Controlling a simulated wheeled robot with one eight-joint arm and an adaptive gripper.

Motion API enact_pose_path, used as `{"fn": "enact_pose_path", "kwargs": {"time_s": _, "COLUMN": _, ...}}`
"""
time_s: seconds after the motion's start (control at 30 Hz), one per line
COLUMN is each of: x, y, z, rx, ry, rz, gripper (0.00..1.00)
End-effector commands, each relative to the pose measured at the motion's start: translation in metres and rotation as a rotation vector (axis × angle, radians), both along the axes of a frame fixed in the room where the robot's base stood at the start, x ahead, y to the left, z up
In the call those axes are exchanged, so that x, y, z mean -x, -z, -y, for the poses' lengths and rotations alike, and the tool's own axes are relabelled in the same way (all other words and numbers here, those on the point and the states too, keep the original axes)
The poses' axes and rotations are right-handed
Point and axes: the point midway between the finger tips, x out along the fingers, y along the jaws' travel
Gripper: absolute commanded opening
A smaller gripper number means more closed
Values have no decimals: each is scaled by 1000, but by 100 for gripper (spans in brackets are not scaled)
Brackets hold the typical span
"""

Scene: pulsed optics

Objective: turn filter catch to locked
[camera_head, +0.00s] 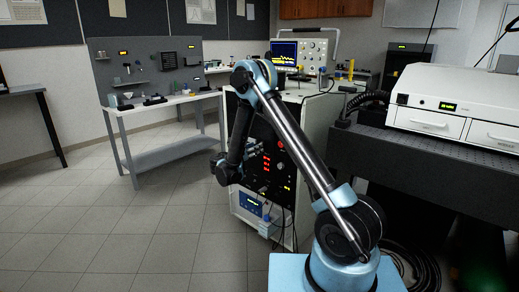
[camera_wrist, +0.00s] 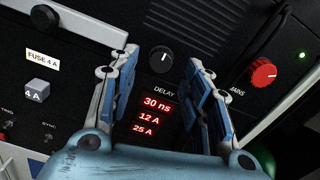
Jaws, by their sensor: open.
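My gripper (camera_wrist: 161,60) is open and empty, its two blue-and-grey fingers spread over a dark instrument panel in the wrist view. A black knob with a white pointer mark (camera_wrist: 161,59), above the word DELAY, shows between the fingertips; I cannot tell the gap in depth. No part labelled as a filter catch can be read. A round black knob (camera_wrist: 44,17) stands at the upper left by a light grey strip, and I cannot tell if it is the catch. In the head view the dark end of my arm (camera_head: 224,169) is in front of the rack.
A red mains knob (camera_wrist: 262,72), a grey fuse block (camera_wrist: 37,91) and small toggle switches (camera_wrist: 9,116) surround the gripper. A red display (camera_wrist: 151,116) reads 30 ns, 12 A, 25 A. The white-sided rack (camera_head: 318,125) stands near an optical table (camera_head: 425,155); floor at left is clear.

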Motion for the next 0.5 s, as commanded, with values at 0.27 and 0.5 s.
{"fn": "enact_pose_path", "kwargs": {"time_s": 0.27, "x": -26, "y": 0, "z": 21, "rx": 0, "ry": 2, "rz": 0, "gripper": 44}}
{"fn": "enact_pose_path", "kwargs": {"time_s": 0.5, "x": -32, "y": 0, "z": 25, "rx": 0, "ry": 0, "rz": 0, "gripper": 44}}
